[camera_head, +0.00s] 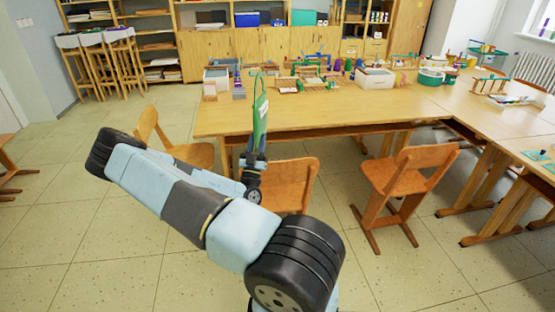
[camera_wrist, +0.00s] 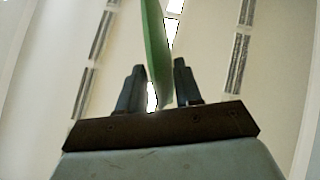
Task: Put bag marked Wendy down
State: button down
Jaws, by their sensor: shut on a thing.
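A green bag (camera_head: 260,112) with a thin looped handle hangs upright in my gripper (camera_head: 253,158). It is seen nearly edge-on, with a pale patch on its side; I cannot read any name on it. In the wrist view the green bag (camera_wrist: 155,50) rises between the two dark fingers of my gripper (camera_wrist: 157,82). The fingers are shut on its lower part. The bag is in front of the near edge of the wooden table (camera_head: 330,115), near its left end, and I cannot tell its exact height above the top.
Several wooden chairs stand at the near side, one chair (camera_head: 290,185) just behind my gripper. A white box (camera_head: 374,78), a small crate (camera_head: 216,78) and several small items line the table's far side. The table's near middle is bare. Tall stools (camera_head: 100,62) stand at the back left.

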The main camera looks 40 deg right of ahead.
jog(key=s+d+f, duration=0.1)
jog(key=d+f, duration=0.1)
jog(key=f, duration=0.1)
jog(key=s+d+f, duration=0.1)
jog(key=d+f, duration=0.1)
jog(key=f, duration=0.2)
jog(key=s+d+f, duration=0.1)
jog(key=d+f, duration=0.2)
jog(key=shift+s+f, duration=0.15)
jog(key=shift+s, duration=0.1)
jog(key=c, duration=0.8)
grip_release()
jog(key=shift+o, duration=0.2)
jog(key=v, duration=1.2)
